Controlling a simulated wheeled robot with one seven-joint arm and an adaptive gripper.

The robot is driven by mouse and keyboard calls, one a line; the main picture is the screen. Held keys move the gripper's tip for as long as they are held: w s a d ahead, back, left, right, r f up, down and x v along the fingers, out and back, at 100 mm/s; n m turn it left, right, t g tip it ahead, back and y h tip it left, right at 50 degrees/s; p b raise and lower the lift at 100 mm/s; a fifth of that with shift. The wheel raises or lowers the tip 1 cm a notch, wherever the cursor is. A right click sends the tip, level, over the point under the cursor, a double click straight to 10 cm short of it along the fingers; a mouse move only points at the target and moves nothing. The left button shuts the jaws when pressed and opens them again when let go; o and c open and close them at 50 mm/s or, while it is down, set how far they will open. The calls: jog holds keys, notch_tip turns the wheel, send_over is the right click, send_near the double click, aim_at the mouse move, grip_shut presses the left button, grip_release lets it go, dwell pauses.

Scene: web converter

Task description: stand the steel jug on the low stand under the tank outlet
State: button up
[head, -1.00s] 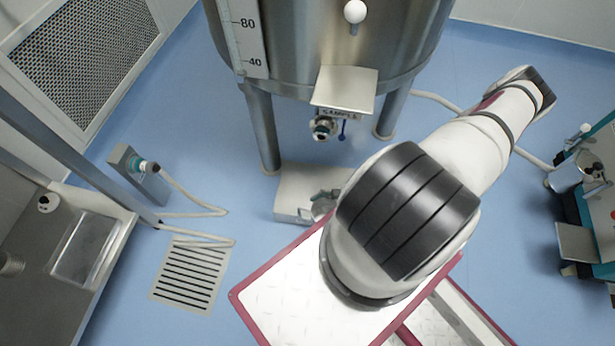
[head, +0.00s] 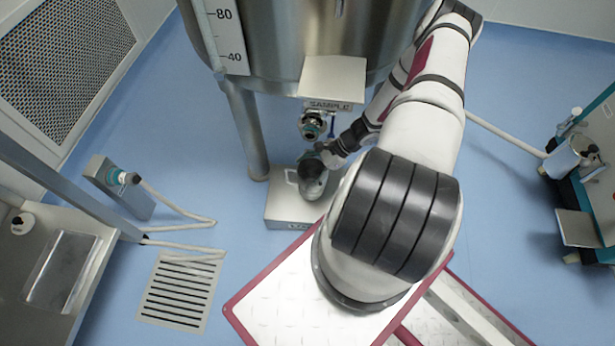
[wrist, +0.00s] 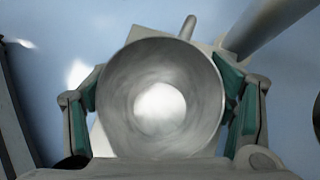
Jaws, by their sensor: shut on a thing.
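The steel jug (head: 313,182) is in my gripper (head: 323,158), just below and in front of the tank outlet (head: 313,124). In the wrist view the jug's round open mouth (wrist: 160,98) fills the middle, with the teal finger pads of my gripper (wrist: 160,105) pressed on both sides. The low stand (head: 284,205) is a pale box on the floor below the outlet. The jug overlaps the stand in the head view; I cannot tell whether its base touches it. My arm hides the stand's right part.
The steel tank (head: 280,50) stands on legs, one leg (head: 246,130) just left of the stand. A white platform with a red edge (head: 290,295) lies in front. A floor grate (head: 180,290) and hose (head: 180,215) are at left. Blue floor between them is clear.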

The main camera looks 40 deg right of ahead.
aim_at(319, 167)
jog(key=shift+w+d+f+b, duration=0.15)
jog(key=shift+f+b, duration=0.35)
jog(key=shift+f, duration=0.4)
jog(key=shift+w+f+b, duration=0.1)
jog(key=shift+f+b, duration=0.4)
jog(key=shift+f, duration=0.35)
jog(key=shift+f, duration=0.15)
jog(key=o, duration=2)
jog(key=shift+c, duration=0.2)
jog(key=p+v, duration=0.2)
jog(key=v, duration=0.4)
jog(key=shift+w, duration=0.1)
jog(key=s+d+p, duration=0.2)
jog(key=s+d, duration=0.4)
jog(key=d, duration=0.3)
jog(key=shift+d+f, duration=0.2)
jog(key=shift+d, duration=0.15)
